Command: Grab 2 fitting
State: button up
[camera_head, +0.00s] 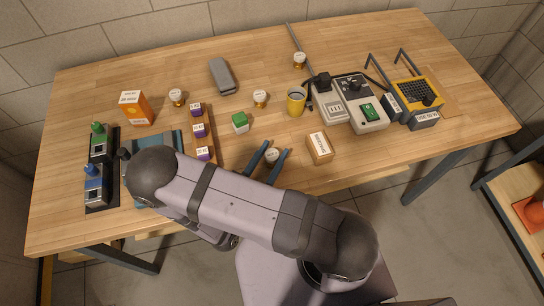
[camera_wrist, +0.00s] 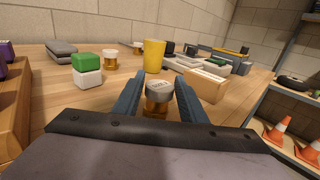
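A small brass fitting with a white, marked top (camera_head: 272,155) stands near the front middle of the table. It also shows in the wrist view (camera_wrist: 158,95), upright between my gripper's two blue fingers. My gripper (camera_head: 276,147) is open around it; in the wrist view the gripper (camera_wrist: 158,82) shows one finger on each side, not clearly pressed on it. Other similar white-topped fittings stand apart: one at the left (camera_head: 176,97), one in the middle (camera_head: 260,98) and one at the back (camera_head: 299,60). Their top markings are too small to read.
A green-and-white block (camera_head: 240,122), a yellow cup (camera_head: 296,101) and a labelled wooden block (camera_head: 319,147) stand around my gripper. A wooden rack (camera_head: 213,157) with purple blocks is at left. Electrical devices (camera_head: 361,101) fill the right. Bare table lies behind the middle fitting.

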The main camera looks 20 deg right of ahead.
aim_at(273, 154)
jog(key=c, duration=0.6)
jog(key=shift+c, duration=0.2)
notch_tip(273, 154, up, 10)
jog(key=p, duration=0.8)
jog(key=shift+p, duration=0.35)
jog(key=shift+d, duration=0.1)
